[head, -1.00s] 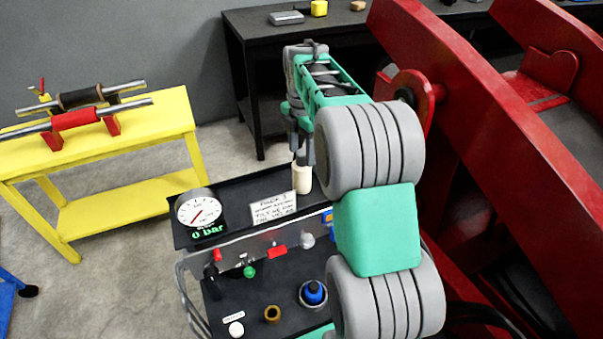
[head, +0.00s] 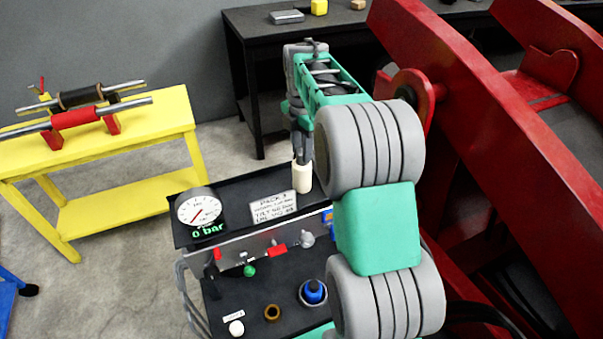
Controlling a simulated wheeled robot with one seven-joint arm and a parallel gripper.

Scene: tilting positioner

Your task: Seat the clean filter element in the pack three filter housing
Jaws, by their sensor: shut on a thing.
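My gripper (head: 301,158) points down over the black top of the pack three bench and is shut on a cream cylinder (head: 302,182), which looks like the clean filter element. The cylinder is upright at the back of the bench, right of the sign. I cannot tell whether its lower end touches the surface. The pack three sign (head: 272,207) stands left of it. In front, on the lower black deck, a round grey cup with a blue piece (head: 313,292) and a brown ring (head: 272,313) show. I cannot tell which part is the filter housing; my arm hides the deck's right side.
A pressure gauge (head: 199,210) reading 0 bar stands at the bench's back left. A panel with red handles (head: 278,250) crosses the middle. Large red beams (head: 500,120) rise close on the right. A yellow stand (head: 130,120) is at left, a black table (head: 290,40) behind.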

